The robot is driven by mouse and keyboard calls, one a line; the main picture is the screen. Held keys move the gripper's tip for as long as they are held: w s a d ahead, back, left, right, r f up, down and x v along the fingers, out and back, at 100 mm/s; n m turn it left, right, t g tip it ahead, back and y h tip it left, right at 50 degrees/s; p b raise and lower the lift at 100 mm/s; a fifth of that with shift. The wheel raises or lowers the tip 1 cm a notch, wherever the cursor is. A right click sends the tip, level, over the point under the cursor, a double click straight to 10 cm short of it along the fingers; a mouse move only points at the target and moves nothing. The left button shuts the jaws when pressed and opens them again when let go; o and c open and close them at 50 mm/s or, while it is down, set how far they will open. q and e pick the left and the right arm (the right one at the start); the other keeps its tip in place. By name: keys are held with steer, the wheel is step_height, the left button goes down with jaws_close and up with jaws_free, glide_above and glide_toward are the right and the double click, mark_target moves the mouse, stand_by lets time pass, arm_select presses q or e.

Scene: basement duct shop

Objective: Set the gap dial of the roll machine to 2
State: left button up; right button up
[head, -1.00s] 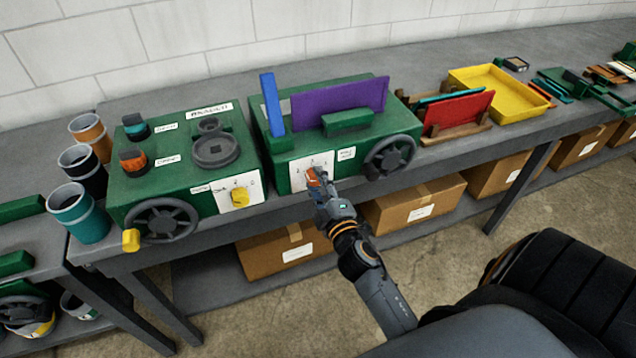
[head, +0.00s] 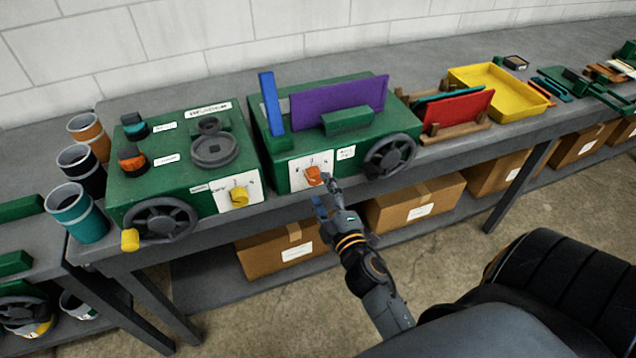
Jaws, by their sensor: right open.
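A green machine (head: 290,157) holding a purple sheet (head: 340,100) has an orange dial (head: 313,176) on a white scale plate at its front. The scale figures are too small to read, so I cannot tell the dial's setting. My right gripper (head: 327,195) is open and empty, just below and right of the orange dial, apparently apart from it. A second green machine (head: 190,205) on the left has a yellow dial (head: 239,196) on its own white plate. I cannot read which machine is labelled as the roll machine. My left gripper is not in view.
Both machines stand on a grey bench (head: 430,155). A handwheel (head: 390,156) sits right of the orange dial. Cups (head: 78,212) stand at left; a red panel (head: 458,112) in a wooden rack and a yellow tray (head: 500,92) at right. Boxes (head: 415,203) fill the lower shelf.

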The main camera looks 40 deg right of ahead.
steer(key=v, duration=0.4)
steer(key=shift+w, duration=0.1)
stand_by(0.3)
